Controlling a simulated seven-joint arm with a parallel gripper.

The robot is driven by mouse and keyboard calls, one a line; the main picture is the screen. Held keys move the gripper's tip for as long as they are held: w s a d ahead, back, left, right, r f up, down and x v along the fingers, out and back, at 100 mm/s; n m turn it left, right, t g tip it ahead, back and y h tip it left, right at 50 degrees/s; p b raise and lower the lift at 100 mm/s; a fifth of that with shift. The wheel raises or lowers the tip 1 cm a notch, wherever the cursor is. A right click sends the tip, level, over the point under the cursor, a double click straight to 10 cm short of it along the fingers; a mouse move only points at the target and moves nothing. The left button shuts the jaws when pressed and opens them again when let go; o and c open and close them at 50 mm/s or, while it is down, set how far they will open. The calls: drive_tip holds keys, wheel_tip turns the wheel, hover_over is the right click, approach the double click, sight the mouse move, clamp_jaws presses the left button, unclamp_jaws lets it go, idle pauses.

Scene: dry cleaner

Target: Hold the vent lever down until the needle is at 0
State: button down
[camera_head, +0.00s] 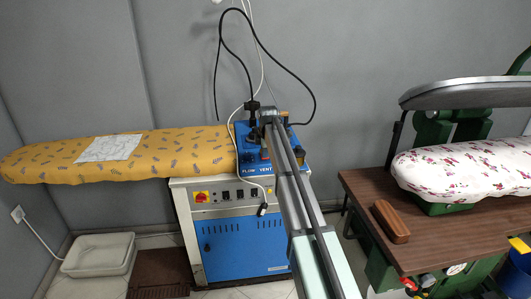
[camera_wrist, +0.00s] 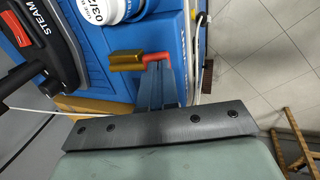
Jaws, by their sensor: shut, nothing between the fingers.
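The vent lever, with a red arm (camera_wrist: 155,57) and a brass-coloured end (camera_wrist: 125,62), shows in the wrist view above the blue machine top. My gripper (camera_wrist: 157,72) is shut and empty, its fingertips right at the red arm; I cannot tell whether they touch or press it. The blue steam unit (camera_head: 236,241) stands in the head view, its top marked FLOW and VENT; my arm covers part of it. A round white-rimmed fitting with a dated label (camera_wrist: 108,10) is cut off at the top of the wrist view. No needle can be read.
A black steam iron (camera_wrist: 45,45) lies left of the lever in the wrist view. Cables hang over the unit. A yellow ironing board (camera_head: 60,160) extends left. A brown table (camera_head: 365,190) with a wooden block (camera_head: 391,221) and a green press stand right.

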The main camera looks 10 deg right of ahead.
drive_tip(key=shift+r, duration=0.1)
idle(0.7)
drive_tip(key=shift+r, duration=0.7)
drive_tip(key=w+v, duration=0.2)
drive_tip(key=v, duration=1.1)
drive_tip(key=shift+w+r, duration=0.15)
drive_tip(key=shift+r, duration=0.6)
idle(0.4)
drive_tip(key=w+g, duration=0.1)
drive_tip(key=w+r+g, duration=0.1)
drive_tip(key=w+g, duration=0.1)
drive_tip(key=shift+w+a+g, duration=0.1)
drive_tip(key=shift+g, duration=0.2)
idle(0.4)
